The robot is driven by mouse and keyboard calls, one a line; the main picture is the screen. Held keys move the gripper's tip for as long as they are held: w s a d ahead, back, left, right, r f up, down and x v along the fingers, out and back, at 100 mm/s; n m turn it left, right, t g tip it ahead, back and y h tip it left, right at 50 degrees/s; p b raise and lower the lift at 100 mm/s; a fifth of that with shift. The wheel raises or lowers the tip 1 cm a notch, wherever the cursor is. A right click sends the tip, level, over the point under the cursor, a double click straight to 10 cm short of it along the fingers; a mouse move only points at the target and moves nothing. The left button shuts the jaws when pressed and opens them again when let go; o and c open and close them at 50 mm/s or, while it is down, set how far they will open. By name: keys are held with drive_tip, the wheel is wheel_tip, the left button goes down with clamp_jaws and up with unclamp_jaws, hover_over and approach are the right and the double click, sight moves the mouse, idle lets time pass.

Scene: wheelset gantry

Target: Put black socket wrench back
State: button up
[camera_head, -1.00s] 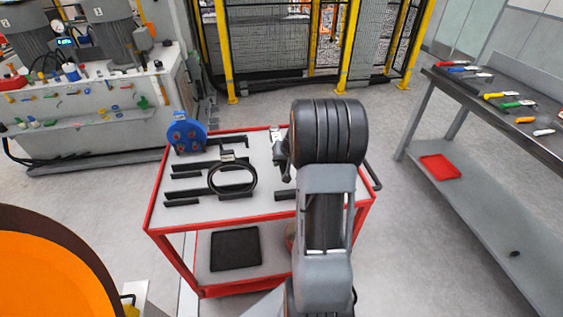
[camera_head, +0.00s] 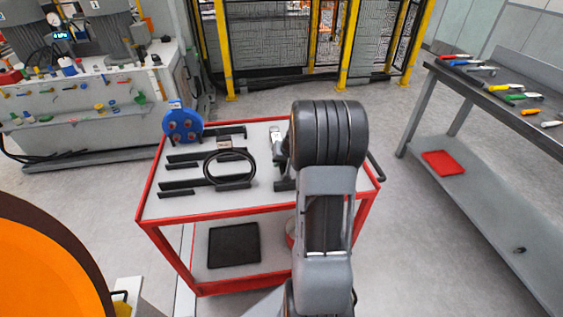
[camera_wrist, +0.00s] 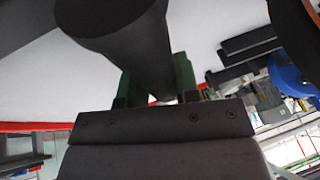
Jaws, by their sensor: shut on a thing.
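In the wrist view, my gripper (camera_wrist: 158,82) has its green fingers shut on the black socket wrench (camera_wrist: 115,22), whose thick dark round end fills the upper middle of the picture. The wrench is over or at the white top of the red-rimmed trolley; I cannot tell whether it touches it. In the head view, the trolley (camera_head: 205,212) stands in front of me. My arm hides most of the gripper and the wrench there. Black holder bars (camera_head: 178,188) lie on the trolley's left half.
A black cable ring (camera_head: 207,166) with a tag and a blue round part (camera_head: 182,124) are on the trolley top. A black mat (camera_head: 233,245) lies on its lower shelf. A grey workbench (camera_head: 480,90) with several tools stands at right. Floor between trolley and bench is clear.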

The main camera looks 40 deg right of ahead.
drive_tip(key=shift+f+b, duration=0.55)
drive_tip(key=shift+b, duration=0.2)
drive_tip(key=o, duration=1.1)
drive_tip(key=shift+f, duration=0.1)
drive_tip(key=v, duration=1.4)
drive_tip(key=shift+w, duration=0.15)
drive_tip(key=s+a+n, duration=0.2)
drive_tip(key=s+a, duration=0.1)
drive_tip(key=a, duration=0.5)
drive_tip(key=s+a+n+g+p, duration=0.1)
drive_tip(key=s+a, duration=0.3)
drive_tip(key=a, duration=0.4)
drive_tip(key=s+a+n+p, duration=0.1)
drive_tip(key=s+a+n, duration=0.2)
drive_tip(key=a, duration=0.5)
drive_tip(key=shift+s+a+g, duration=0.1)
drive_tip(key=shift+s+g, duration=0.3)
drive_tip(key=shift+s, duration=0.35)
